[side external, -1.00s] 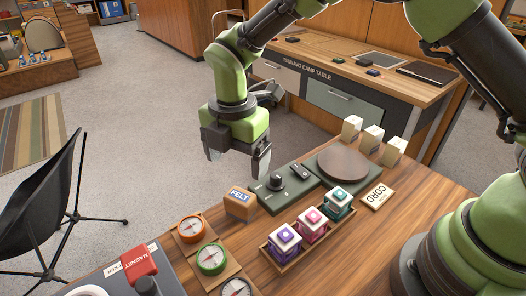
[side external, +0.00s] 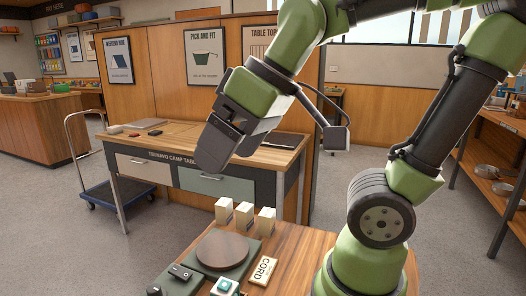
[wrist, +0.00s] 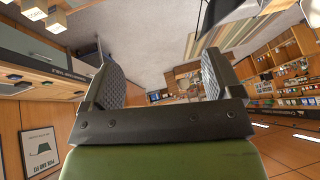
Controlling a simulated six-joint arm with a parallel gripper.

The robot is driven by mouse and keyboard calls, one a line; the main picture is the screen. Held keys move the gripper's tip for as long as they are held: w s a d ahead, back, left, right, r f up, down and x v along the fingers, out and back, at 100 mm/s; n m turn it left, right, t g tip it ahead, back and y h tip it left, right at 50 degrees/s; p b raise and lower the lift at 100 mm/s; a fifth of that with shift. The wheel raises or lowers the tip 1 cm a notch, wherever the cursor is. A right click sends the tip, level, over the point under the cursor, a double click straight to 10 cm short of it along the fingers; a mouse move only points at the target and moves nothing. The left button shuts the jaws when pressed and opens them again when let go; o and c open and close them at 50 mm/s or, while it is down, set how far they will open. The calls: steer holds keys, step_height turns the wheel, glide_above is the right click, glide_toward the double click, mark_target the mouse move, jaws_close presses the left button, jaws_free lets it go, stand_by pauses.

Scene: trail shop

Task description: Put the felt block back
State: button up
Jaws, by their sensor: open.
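The felt block is not visible in either current view. My gripper (side external: 207,158) is raised well above the near table in the side external view, with its end pointing down and left. In the wrist view my gripper (wrist: 160,70) has its two textured fingers wide apart and nothing between them.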

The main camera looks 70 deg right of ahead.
steer(key=s+m, duration=0.1)
steer(key=s+m+t, duration=0.1)
steer(key=m, duration=0.1)
steer(key=s+d+m, duration=0.1)
steer(key=s, duration=0.1)
steer(key=shift+f, duration=0.35)
stand_by(0.7)
